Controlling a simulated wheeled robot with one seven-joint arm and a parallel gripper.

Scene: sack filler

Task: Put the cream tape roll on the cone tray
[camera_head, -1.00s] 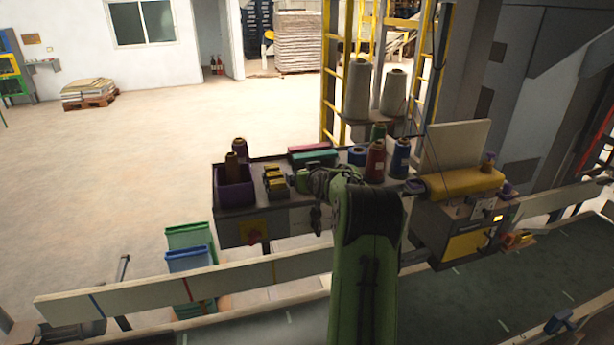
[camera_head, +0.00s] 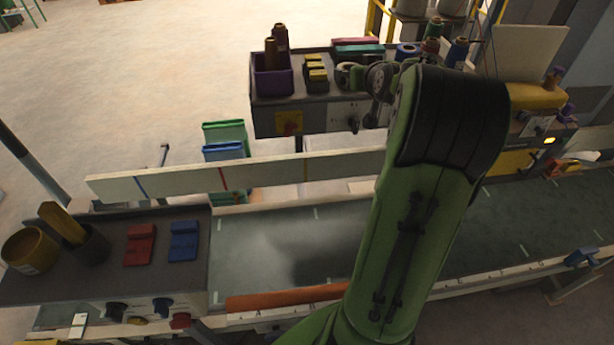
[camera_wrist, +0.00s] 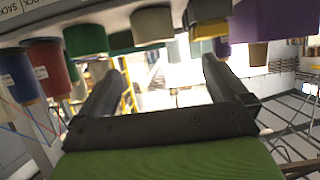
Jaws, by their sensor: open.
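My gripper (camera_wrist: 162,68) is open and empty in the wrist view, which looks upside down. A beige, roll-like thing (camera_wrist: 152,25) lies beyond the fingertips, between green and yellow-black things; it may be the cream tape roll, and it is apart from the fingers. In the head view, my arm's end is over the back bench (camera_head: 290,116), and my arm hides part of that bench; I cannot make out the cream roll or the fingers there. A purple bin (camera_head: 271,82) with brown-topped cones stands at the bench's left end; I cannot tell whether it is the cone tray.
Coloured cones and a blue roll (camera_head: 408,50) stand close together at the back bench's right. Yellow-black blocks (camera_head: 316,74) sit near the purple bin. A grey console (camera_head: 160,215) with a yellow pot (camera_head: 30,250) is front left. A conveyor (camera_head: 290,245) runs between.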

